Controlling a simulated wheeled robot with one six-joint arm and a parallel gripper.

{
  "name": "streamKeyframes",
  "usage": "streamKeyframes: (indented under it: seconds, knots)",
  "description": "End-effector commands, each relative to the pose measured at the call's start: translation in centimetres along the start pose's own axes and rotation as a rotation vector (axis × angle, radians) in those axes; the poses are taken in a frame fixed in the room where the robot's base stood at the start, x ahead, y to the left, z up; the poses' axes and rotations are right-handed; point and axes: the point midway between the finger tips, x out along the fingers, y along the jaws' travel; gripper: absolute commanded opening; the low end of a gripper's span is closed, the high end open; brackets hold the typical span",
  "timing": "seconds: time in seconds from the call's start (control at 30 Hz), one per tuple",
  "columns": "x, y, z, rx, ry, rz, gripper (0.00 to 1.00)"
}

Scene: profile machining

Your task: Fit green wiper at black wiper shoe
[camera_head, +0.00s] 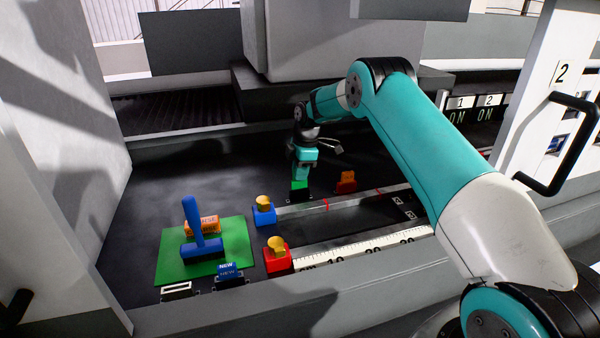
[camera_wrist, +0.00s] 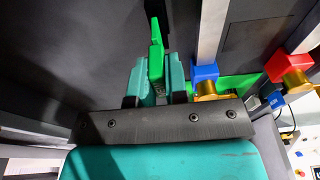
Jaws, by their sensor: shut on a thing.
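My gripper (camera_head: 301,177) points down over the dark bed, behind the rails. It is shut on the green wiper (camera_head: 299,188), which shows below the fingers. In the wrist view, the green wiper (camera_wrist: 156,48) stands between the two teal fingers of my gripper (camera_wrist: 155,78) and sticks out past their tips. A small dark base, perhaps a black wiper shoe (camera_head: 300,198), shows right under the green wiper; whether they touch I cannot tell. Another black shoe (camera_head: 177,291) with a white-edged top stands at the front left.
An orange block (camera_head: 346,181) stands just right of my gripper. Blue (camera_head: 264,214) and red (camera_head: 276,258) blocks with yellow tops cap the rail ends. A green mat (camera_head: 235,240) holds a blue T-shaped tool (camera_head: 203,246) and an orange block (camera_head: 209,223). A blue piece (camera_head: 228,269) stands in front.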

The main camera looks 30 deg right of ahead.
Motion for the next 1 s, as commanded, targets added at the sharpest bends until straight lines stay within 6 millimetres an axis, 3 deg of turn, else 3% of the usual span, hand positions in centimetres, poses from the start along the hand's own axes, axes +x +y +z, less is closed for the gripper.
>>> streamKeyframes:
  seconds: [1.0]
  knots:
    - [2.3, 0.0, 0.3, 0.000, 0.000, 0.000, 0.00]
